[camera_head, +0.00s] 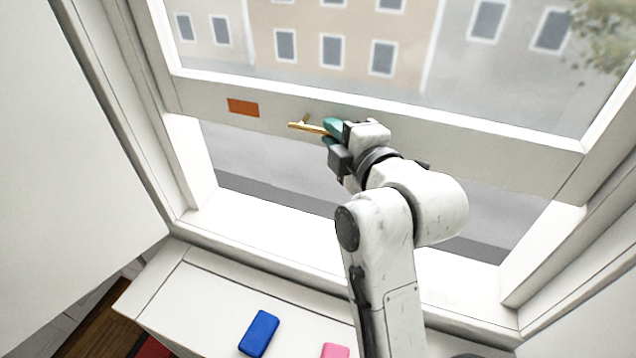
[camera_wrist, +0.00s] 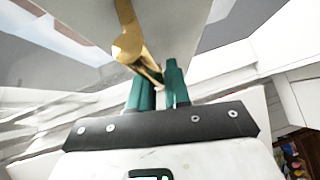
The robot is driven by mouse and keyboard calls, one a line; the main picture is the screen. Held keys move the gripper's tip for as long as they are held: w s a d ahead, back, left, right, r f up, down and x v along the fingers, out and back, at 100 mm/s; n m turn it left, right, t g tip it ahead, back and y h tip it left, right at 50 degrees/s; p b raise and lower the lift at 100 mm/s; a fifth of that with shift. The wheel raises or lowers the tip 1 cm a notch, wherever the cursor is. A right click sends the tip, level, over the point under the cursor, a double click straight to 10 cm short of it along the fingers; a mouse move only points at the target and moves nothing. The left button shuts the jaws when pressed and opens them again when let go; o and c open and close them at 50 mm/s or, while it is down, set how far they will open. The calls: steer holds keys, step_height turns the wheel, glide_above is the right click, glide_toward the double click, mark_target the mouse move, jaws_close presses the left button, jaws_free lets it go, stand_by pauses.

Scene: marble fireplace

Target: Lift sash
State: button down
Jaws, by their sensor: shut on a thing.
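The white window sash (camera_head: 480,151) is raised, with an open gap between its bottom rail and the sill. A brass handle (camera_head: 304,127) sticks out from the bottom rail. My gripper (camera_head: 333,128) has green fingers and is shut on the handle at its right part, which my fingers partly hide. In the wrist view the brass handle (camera_wrist: 128,46) runs down to between my two green fingertips (camera_wrist: 160,80). An orange label (camera_head: 243,107) is on the rail to the left of the handle.
The white sill (camera_head: 262,222) below the gap is clear. A blue block (camera_head: 259,333) and a pink block (camera_head: 335,350) lie on the white surface in front of the window. White frame sides (camera_head: 190,165) bound the opening at left and right.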

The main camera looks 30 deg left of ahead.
step_height(320, 180, up, 6)
steer(key=shift+r+p, duration=0.1)
steer(key=shift+p, duration=0.5)
steer(key=c, duration=1.2)
jaws_free()
steer(key=shift+c, duration=0.2)
steer(key=shift+o, duration=0.2)
steer(key=shift+s+d, duration=0.15)
steer(key=shift+d, duration=0.25)
steer(key=b+v, duration=0.3)
steer(key=v, duration=0.6)
steer(key=shift+s+d, duration=0.25)
steer(key=shift+d, duration=0.1)
